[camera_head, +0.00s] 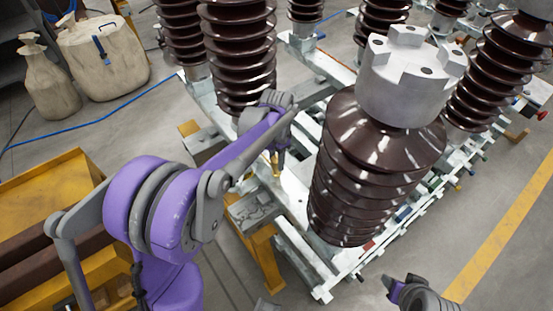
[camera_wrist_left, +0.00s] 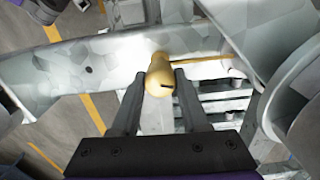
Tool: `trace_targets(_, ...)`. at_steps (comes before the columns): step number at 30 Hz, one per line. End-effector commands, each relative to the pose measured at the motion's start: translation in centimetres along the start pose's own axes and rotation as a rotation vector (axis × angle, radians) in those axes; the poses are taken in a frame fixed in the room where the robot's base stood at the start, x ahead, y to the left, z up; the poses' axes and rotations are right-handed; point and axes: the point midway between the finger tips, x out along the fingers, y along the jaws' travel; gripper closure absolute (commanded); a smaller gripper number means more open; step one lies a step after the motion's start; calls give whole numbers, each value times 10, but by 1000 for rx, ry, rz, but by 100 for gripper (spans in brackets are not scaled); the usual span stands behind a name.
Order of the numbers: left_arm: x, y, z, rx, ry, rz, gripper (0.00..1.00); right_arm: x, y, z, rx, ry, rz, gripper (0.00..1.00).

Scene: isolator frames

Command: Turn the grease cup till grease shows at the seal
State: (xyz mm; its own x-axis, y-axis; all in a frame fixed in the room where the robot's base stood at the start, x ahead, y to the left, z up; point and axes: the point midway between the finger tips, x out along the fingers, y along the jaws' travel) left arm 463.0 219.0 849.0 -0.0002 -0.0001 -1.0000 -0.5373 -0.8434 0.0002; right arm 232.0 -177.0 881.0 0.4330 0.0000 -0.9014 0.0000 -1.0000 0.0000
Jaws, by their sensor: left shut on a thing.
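The brass grease cup (camera_wrist_left: 160,74) is in the middle of the left wrist view, against a grey galvanized steel beam. It has a rounded body and a dark slot-like mark. My left gripper (camera_wrist_left: 160,88) has one finger on each side of it and is shut on it. In the head view my left gripper (camera_head: 277,160) points down at the frame beside the insulator columns, and the cup is barely visible there. I cannot make out the seal or any grease. Part of my right arm's end (camera_head: 395,290) shows at the bottom right; its fingers are not clear.
A large brown ribbed insulator (camera_head: 375,150) with a grey metal cap stands just right of my left gripper. More insulators stand behind on the galvanized frame (camera_head: 300,262). Beige sacks (camera_head: 103,55) and a yellow crate (camera_head: 50,185) are at left.

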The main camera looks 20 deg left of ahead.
Motion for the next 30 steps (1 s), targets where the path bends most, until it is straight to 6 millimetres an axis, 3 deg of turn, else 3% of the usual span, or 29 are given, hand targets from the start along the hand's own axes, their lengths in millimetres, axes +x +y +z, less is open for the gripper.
trace_targets(19,-1,0,0,52,1,-1,100,1,0,0,0,0,0,50)
trace_targets(20,-1,0,0,52,1,-1,52,1,0,0,0,0,0,50)
trace_targets(21,0,0,0,52,1,-1,45,1,0,0,0,0,0,50)
trace_targets(24,0,0,0,52,1,-1,27,1,0,0,0,0,0,50)
trace_targets(30,0,0,0,52,1,0,25,1,0,0,0,0,0,50)
